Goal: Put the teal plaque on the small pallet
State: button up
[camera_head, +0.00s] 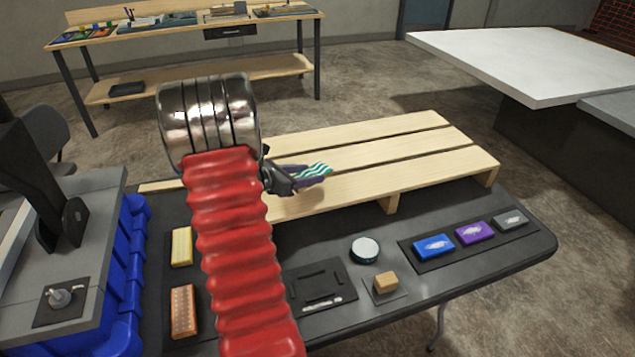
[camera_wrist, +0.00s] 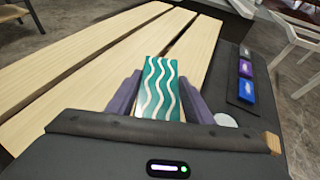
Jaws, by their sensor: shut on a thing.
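The teal plaque (camera_wrist: 160,88), with white wavy lines, is between the fingers of my gripper (camera_wrist: 157,95) in the wrist view. My gripper is shut on it. In the head view the plaque (camera_head: 316,170) shows just past my gripper (camera_head: 303,180), over the small pallet (camera_head: 400,148). The pallet has pale wooden slats with gaps and stands on the dark table. It also shows in the wrist view (camera_wrist: 95,80), under and beyond the plaque. I cannot tell whether the plaque touches the slats. My arm hides the left part of the pallet in the head view.
On the dark table (camera_head: 450,285) are blue (camera_head: 433,246), purple (camera_head: 475,231) and grey (camera_head: 510,219) blocks on a dark mat. A round white-topped disc (camera_head: 365,250) and a small wooden block (camera_head: 385,281) lie nearer. A blue crate (camera_head: 125,270) is at left. The pallet's slats look bare.

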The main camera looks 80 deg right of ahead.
aim_at(307, 196)
jog(key=shift+f, duration=1.05)
jog(key=shift+f, duration=1.85)
jog(key=shift+f, duration=0.1)
jog(key=o, duration=1.1)
jog(key=v, duration=1.2)
jog(key=shift+w, duration=0.1)
